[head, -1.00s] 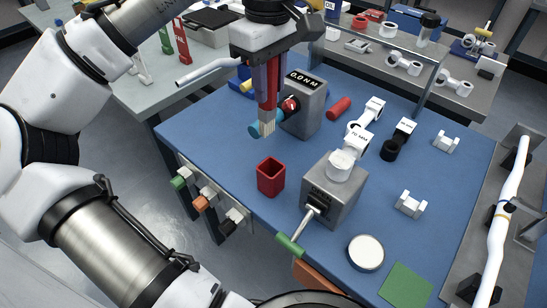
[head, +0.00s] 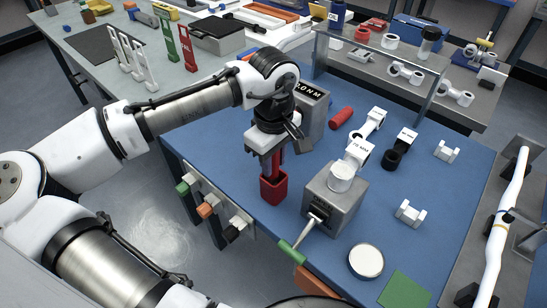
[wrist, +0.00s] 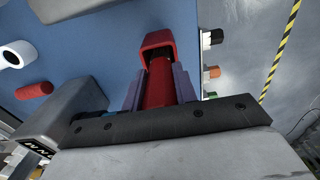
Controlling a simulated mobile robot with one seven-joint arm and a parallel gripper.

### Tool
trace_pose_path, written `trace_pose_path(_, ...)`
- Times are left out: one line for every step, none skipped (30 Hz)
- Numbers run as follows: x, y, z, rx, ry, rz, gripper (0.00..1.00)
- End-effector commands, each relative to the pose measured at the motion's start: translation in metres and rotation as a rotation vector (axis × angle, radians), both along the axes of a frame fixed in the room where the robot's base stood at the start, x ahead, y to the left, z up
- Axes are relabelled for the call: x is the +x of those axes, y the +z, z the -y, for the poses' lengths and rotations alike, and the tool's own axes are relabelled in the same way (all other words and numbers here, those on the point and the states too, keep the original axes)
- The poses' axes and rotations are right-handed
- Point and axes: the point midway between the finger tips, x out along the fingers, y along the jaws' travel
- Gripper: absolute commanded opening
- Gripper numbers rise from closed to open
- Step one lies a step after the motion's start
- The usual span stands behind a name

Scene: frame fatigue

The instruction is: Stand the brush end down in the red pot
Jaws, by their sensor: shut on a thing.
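The red pot (head: 273,191) stands on the blue bench top near its front left edge. My gripper (head: 271,166) is just above the pot and is shut on the red brush (wrist: 159,88). In the wrist view the brush runs between the two fingers (wrist: 158,92) toward the red pot (wrist: 157,38). The brush is about upright, with its lower end inside or at the mouth of the pot. The bristles are hidden, so I cannot tell whether they touch the bottom.
A grey block (head: 335,198) with a white round top and a green-handled lever stands right of the pot. A grey torque box (head: 312,108) stands behind my gripper. Coloured knobs (head: 205,210) stick out along the bench's front left edge. A white-topped disc (head: 366,260) lies at front right.

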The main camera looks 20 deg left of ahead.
Motion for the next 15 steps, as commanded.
trace_pose_path(-0.0026, -0.007, 0.0011, -0.006, -0.001, -0.014, 0.0)
trace_pose_path(-0.0026, -0.0077, 0.0011, -0.006, -0.001, -0.014, 0.0)
trace_pose_path(-0.0029, -0.0082, 0.0011, -0.006, -0.001, -0.015, 0.0)
trace_pose_path(-0.003, -0.0085, 0.0012, -0.006, -0.001, -0.016, 0.0)
trace_pose_path(-0.003, -0.0087, 0.0012, -0.006, -0.001, -0.016, 0.0)
trace_pose_path(-0.0031, -0.009, 0.0011, -0.006, -0.001, -0.016, 0.32)
trace_pose_path(-0.0031, -0.0089, 0.0011, -0.006, -0.001, -0.016, 0.36)
trace_pose_path(-0.003, -0.0088, 0.0012, -0.006, -0.001, -0.016, 0.4)
trace_pose_path(-0.0029, -0.0086, 0.0011, -0.006, -0.001, -0.016, 0.45)
trace_pose_path(-0.0029, -0.0085, 0.001, -0.006, -0.001, -0.015, 0.49)
trace_pose_path(-0.0029, -0.0084, 0.001, -0.005, -0.001, -0.015, 0.5)
trace_pose_path(-0.0028, -0.0082, 0.0009, -0.005, -0.001, -0.015, 0.5)
trace_pose_path(-0.0028, -0.0081, 0.0009, -0.005, -0.001, -0.015, 0.5)
trace_pose_path(-0.0028, -0.0079, 0.0008, -0.005, 0.0, -0.015, 0.5)
trace_pose_path(-0.0028, -0.0078, 0.0008, -0.005, 0.0, -0.015, 0.5)
